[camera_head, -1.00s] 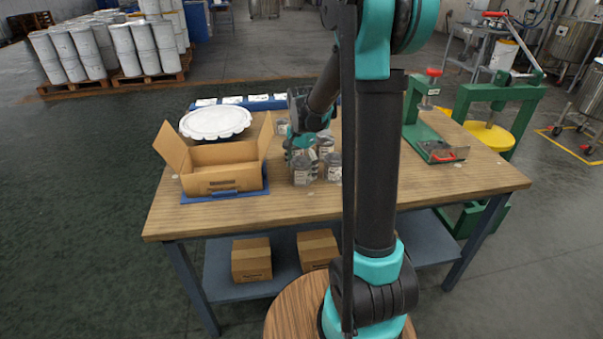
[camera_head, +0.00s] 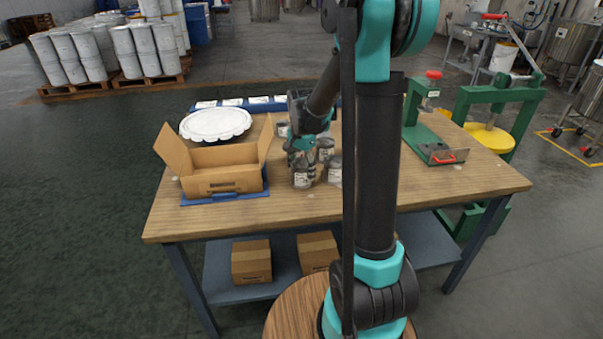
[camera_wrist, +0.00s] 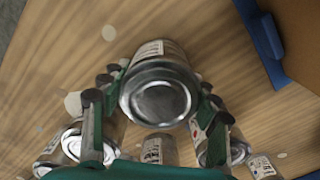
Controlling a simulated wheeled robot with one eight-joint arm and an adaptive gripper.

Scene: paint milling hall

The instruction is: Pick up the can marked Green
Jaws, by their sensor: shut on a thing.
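My gripper (camera_wrist: 157,88) is shut on a metal can (camera_wrist: 162,108), with one finger on each side of it. The can's round metal end faces the wrist camera, and part of a white label shows beyond it. I cannot read which colour is marked. Other cans stand close by: one at the left (camera_wrist: 78,143), one below the middle (camera_wrist: 158,149) and one at the right (camera_wrist: 238,150). In the head view my gripper (camera_head: 300,150) is low over the cluster of cans (camera_head: 335,172) on the wooden table, and partly hides it.
An open cardboard box (camera_head: 222,183) on a blue mat stands just left of the cans. Behind it lies a white scalloped disc (camera_head: 215,124). A blue strip with white items (camera_head: 257,103) lines the back edge. A green press (camera_head: 425,135) stands at the right. The front tabletop is clear.

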